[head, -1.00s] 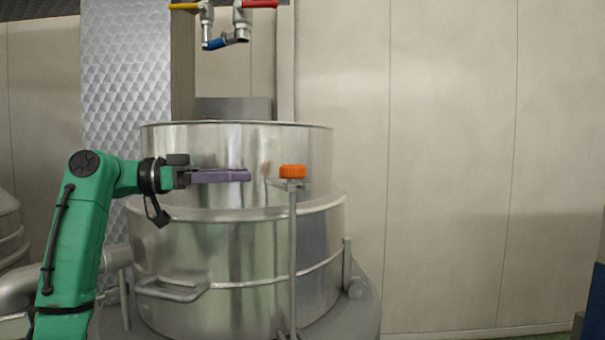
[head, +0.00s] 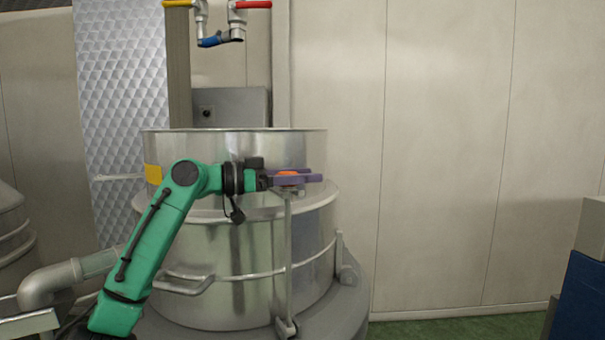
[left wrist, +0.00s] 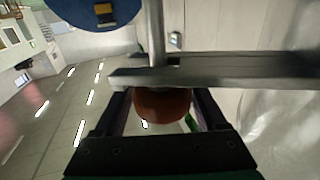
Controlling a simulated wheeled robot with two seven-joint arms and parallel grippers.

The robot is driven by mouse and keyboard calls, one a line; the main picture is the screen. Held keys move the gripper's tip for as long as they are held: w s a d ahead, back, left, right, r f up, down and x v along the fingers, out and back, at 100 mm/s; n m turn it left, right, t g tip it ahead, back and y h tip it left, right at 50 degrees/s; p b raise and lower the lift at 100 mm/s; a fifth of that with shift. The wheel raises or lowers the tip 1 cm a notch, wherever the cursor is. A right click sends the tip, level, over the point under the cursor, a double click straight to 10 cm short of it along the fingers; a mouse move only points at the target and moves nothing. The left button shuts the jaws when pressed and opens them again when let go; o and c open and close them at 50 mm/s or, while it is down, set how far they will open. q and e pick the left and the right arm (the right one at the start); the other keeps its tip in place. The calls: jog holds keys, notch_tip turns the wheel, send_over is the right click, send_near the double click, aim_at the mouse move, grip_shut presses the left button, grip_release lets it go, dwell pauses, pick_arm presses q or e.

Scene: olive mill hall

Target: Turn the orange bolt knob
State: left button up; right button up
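The orange bolt knob (head: 288,173) sits on top of an upright metal rod at the front of the steel vat. In the head view it is mostly hidden by the purple fingers of my left gripper (head: 298,177). The left gripper is level, with one finger on the near side of the knob and one on the far side. In the left wrist view the knob (left wrist: 162,106) lies between the two fingers, under a flat metal bar (left wrist: 210,74). The fingers look spread, with small gaps beside the knob. My right gripper is in neither view.
The steel vat (head: 240,146) stands close behind the gripper, with a rim, a band and a handle (head: 185,285). Valves with red and yellow levers (head: 222,25) hang above. A blue block (head: 585,298) stands at far right. The wall area right of the vat is clear.

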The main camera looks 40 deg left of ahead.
pick_arm(q)
jog(key=shift+w+a+f, duration=0.1)
jog(key=shift+a, duration=0.05)
jog(key=c, duration=0.9)
